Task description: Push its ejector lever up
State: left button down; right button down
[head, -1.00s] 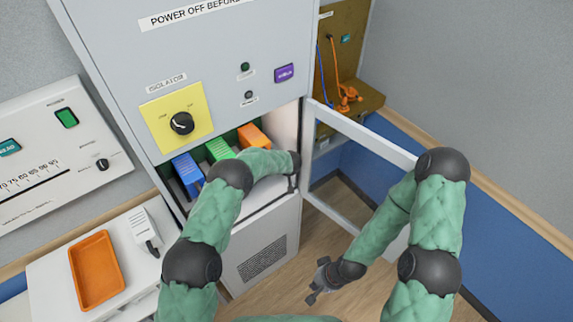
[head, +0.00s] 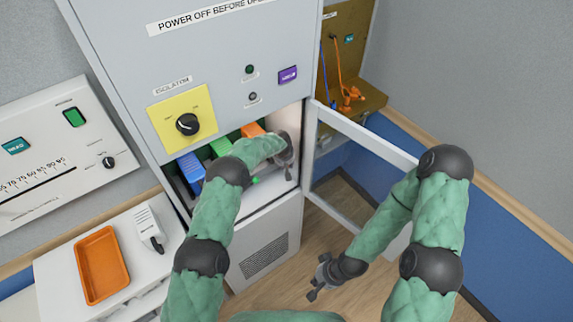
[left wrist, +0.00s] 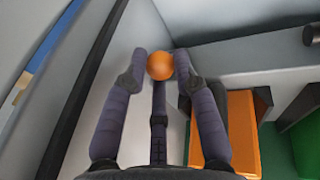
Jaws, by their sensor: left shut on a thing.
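In the left wrist view the fingers of my left gripper (left wrist: 160,75) are closed around the round orange knob (left wrist: 160,62) of the ejector lever. The orange module (left wrist: 242,125) stands to the right of the fingers. In the head view my left gripper (head: 289,174) is inside the cabinet bay, at its right side; the knob is hidden there. The orange module (head: 252,130) shows partly behind my forearm. My right gripper (head: 317,281) hangs empty and open, outside the cabinet and low.
A green module (head: 221,146) and a blue module (head: 190,168) stand left of the orange one. The cabinet door (head: 365,137) is swung open to the right. An orange tray (head: 101,265) lies on the side table at left. An isolator knob (head: 187,124) sits above the bay.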

dwell(0.4)
pick_arm(q)
jog(key=c, duration=1)
grip_release()
jog(key=shift+r, duration=0.15)
jog(key=shift+v, duration=3.65)
jog(key=shift+a, duration=0.1)
